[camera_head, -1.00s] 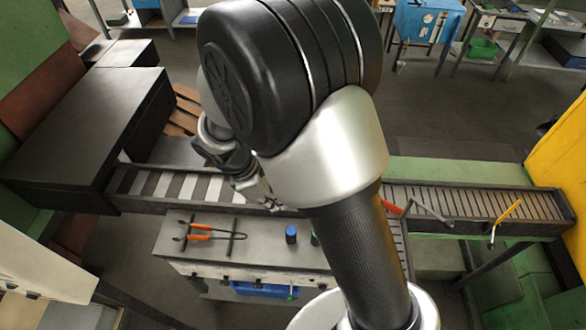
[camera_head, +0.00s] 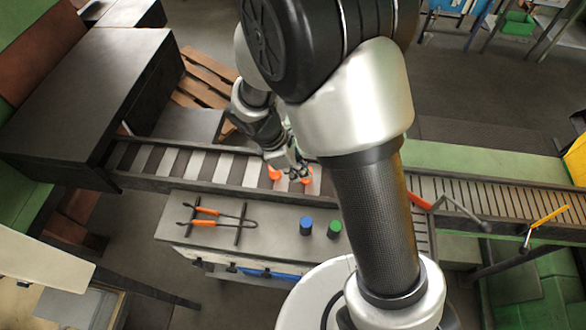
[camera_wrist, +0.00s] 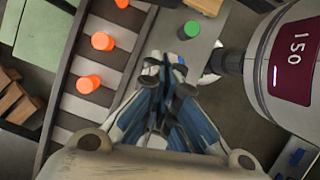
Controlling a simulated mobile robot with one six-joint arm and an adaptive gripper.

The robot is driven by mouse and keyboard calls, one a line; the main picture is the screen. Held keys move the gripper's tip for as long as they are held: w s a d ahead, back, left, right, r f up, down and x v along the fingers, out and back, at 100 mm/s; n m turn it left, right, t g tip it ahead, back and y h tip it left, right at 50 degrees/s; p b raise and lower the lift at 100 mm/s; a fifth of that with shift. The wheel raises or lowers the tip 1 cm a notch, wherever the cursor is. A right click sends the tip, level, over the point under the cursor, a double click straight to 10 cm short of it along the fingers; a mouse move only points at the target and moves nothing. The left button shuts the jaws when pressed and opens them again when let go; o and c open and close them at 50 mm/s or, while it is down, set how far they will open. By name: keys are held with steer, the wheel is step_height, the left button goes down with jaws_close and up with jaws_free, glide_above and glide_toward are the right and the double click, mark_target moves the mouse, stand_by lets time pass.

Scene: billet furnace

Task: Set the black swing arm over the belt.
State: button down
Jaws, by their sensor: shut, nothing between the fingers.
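No clearly black swing arm can be picked out. A dark grey bent bar (camera_head: 462,212) with a red end stands at the right belt section, and a yellow bar (camera_head: 546,216) stands further right. The belt (camera_head: 190,165) has light and dark slats and carries orange cylinders (camera_head: 275,174), which also show in the wrist view (camera_wrist: 88,84). My gripper (camera_head: 297,172) is over the belt near the orange cylinders, left of both bars. In the wrist view its fingers (camera_wrist: 168,74) are close together and empty. My arm hides the middle of the line.
A bench (camera_head: 270,243) in front of the belt holds orange-handled tongs (camera_head: 215,212), a blue cylinder (camera_head: 306,226) and a green cylinder (camera_head: 334,227). A dark furnace housing (camera_head: 90,95) is at left. A wooden pallet (camera_head: 205,85) lies behind the belt.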

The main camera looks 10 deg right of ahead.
steer(key=d, duration=0.1)
steer(key=d+f, duration=0.1)
steer(key=d, duration=0.1)
steer(key=d+b, duration=0.1)
steer(key=shift+s+d+f, duration=0.3)
steer(key=shift+s+d, duration=0.05)
steer(key=shift+w, duration=0.1)
